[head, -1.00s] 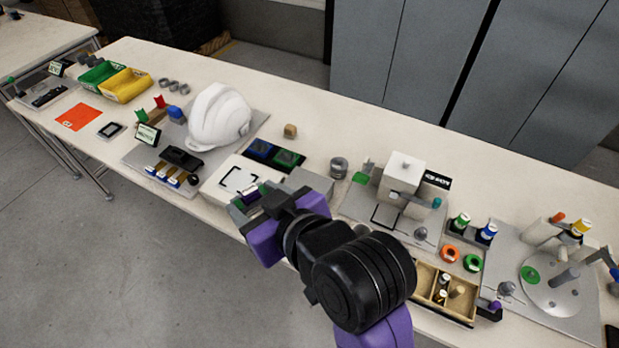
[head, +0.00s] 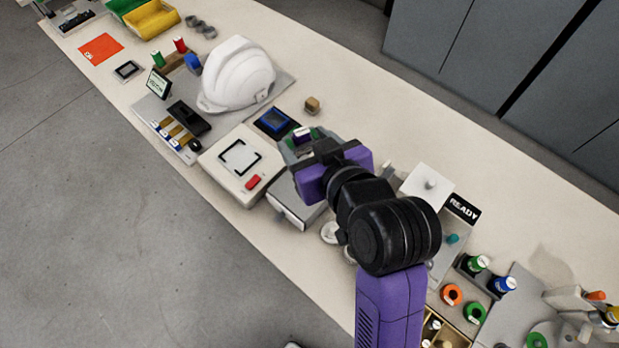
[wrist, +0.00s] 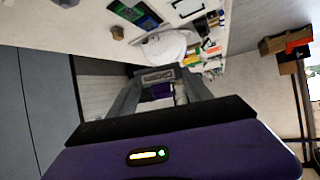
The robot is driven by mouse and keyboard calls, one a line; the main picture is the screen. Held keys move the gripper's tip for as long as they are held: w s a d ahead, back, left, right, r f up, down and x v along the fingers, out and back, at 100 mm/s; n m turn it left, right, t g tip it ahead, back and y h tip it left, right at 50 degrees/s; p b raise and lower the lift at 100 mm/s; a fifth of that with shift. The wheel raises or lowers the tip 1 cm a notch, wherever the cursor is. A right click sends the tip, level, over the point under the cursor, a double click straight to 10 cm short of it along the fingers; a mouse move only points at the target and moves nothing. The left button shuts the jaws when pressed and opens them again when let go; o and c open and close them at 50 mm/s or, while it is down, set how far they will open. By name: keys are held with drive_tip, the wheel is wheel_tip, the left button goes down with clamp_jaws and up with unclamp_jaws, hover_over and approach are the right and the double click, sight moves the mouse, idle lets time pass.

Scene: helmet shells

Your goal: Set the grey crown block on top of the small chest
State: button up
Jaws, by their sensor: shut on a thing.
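My gripper (head: 300,146) is shut on the grey crown block (wrist: 158,74), whose lettered face shows between the fingers in the wrist view. A dark purple part shows beside the block there. In the head view the block is mostly hidden by my gripper and wrist. A small grey box with a pale front (head: 290,207), which looks like the small chest, stands on the table just below my gripper in the picture. My wrist covers part of its top. The block appears held above the table; its exact height over the chest cannot be told.
A white panel with a red button (head: 243,165) stands left of the chest. A white-topped fixture (head: 428,187) and a READY sign (head: 464,208) are at right. Bare table lies behind.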

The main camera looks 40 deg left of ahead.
wheel_tip(320, 180, down, 16)
drive_tip(key=shift+f+p, duration=0.15)
drive_tip(key=shift+p, duration=0.15)
drive_tip(key=shift+f, duration=0.15)
drive_tip(key=o, duration=1.4)
drive_tip(key=shift+c, duration=0.2)
